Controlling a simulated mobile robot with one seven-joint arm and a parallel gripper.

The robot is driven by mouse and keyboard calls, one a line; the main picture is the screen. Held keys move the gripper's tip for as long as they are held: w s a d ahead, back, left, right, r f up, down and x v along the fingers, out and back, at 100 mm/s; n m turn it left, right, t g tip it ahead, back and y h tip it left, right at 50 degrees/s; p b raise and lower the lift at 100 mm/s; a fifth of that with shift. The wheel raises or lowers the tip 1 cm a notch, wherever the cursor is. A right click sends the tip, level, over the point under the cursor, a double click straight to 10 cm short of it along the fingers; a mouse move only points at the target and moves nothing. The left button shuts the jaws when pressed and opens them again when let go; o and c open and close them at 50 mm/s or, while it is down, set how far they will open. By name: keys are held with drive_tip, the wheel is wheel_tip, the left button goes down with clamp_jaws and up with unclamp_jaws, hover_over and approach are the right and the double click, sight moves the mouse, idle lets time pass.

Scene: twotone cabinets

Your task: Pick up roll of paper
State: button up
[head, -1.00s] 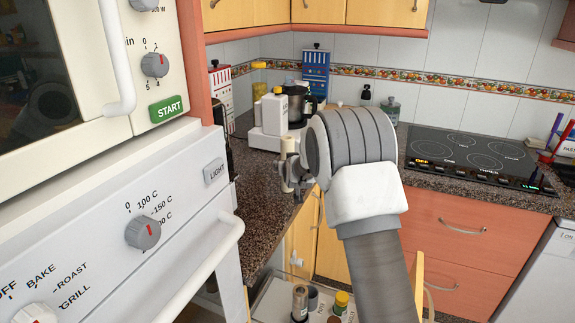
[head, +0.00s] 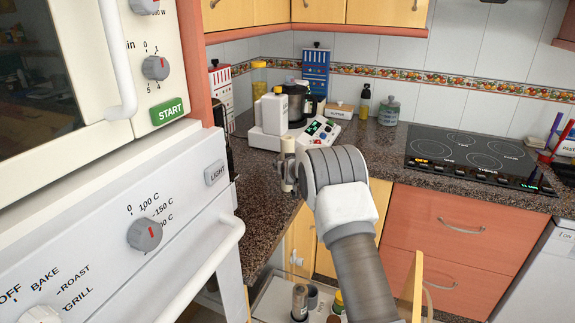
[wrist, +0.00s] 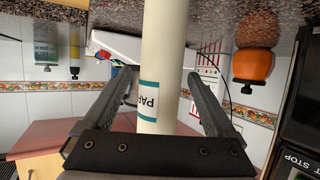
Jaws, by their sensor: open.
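The roll of paper (wrist: 160,60) is a tall cream cylinder with a teal-edged label whose visible letters read "PA". In the wrist view, which looks upside down, it runs from the counter at the top down past my gripper (wrist: 158,76). My gripper is open, with one finger on each side of the roll; I cannot tell whether either finger touches it. In the head view my gripper (head: 287,180) is at the counter's edge, and the pale top of the roll (head: 288,146) shows above it. The roll's lower part is mostly hidden there.
A white kitchen machine (head: 275,115) stands behind the roll. A bottle (head: 365,100) and a jar (head: 389,111) stand by the wall, left of the black hob (head: 470,155). The white oven (head: 130,230) is close on the left. An open drawer (head: 270,300) lies below.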

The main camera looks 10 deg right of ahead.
drive_tip(key=c, duration=1.4)
clamp_jaws()
drive_tip(key=shift+r, duration=0.1)
